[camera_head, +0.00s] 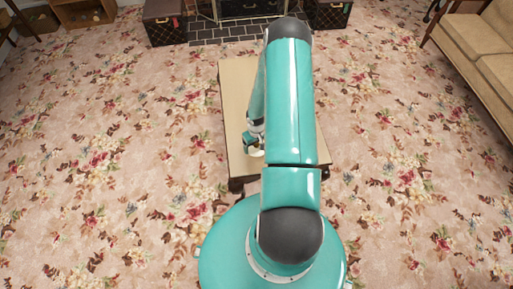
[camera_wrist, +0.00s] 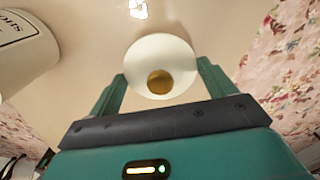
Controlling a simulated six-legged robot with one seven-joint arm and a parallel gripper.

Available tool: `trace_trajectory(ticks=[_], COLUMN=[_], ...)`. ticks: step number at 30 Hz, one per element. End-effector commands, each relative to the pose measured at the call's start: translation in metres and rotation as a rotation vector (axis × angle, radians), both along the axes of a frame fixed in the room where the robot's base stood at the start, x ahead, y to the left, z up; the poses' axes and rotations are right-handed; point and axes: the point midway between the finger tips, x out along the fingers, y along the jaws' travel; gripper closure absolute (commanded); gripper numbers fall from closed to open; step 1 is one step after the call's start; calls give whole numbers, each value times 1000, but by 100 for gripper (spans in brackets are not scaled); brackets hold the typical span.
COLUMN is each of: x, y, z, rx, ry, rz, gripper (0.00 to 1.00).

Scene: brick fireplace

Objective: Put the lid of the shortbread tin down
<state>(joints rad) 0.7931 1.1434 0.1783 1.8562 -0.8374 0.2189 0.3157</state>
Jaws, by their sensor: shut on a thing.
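The lid (camera_wrist: 160,50) is a round cream disc with a gold-brown knob at its middle. In the wrist view it sits between the two green fingers of my gripper (camera_wrist: 160,70), which is shut on it. A pale cylinder with dark lettering, seemingly the shortbread tin (camera_wrist: 28,50), is at the upper left, apart from the lid and partly cut off. In the head view my gripper (camera_head: 252,140) is over the near end of the table (camera_head: 236,85), with a pale bit of the lid (camera_head: 257,152) showing. My arm covers much of the table, and the tin cannot be made out there.
The visible left part of the tabletop looks bare. A small bright white patch (camera_wrist: 138,8) shows on the table, unclear what it is. Flowered carpet (camera_head: 110,150) surrounds the table. A sofa (camera_head: 480,50) stands at the right, and dark trunks (camera_head: 165,22) flank the hearth.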

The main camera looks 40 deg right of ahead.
Motion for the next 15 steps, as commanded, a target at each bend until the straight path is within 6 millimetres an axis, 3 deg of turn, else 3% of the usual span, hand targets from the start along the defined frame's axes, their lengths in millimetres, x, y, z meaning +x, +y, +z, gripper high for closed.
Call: trace_trajectory(ticks=[6,15], x=[0,0], y=[1,0], z=[-30,-32], rx=[0,0], ry=[2,0], rz=[1,1], gripper=[39,39])
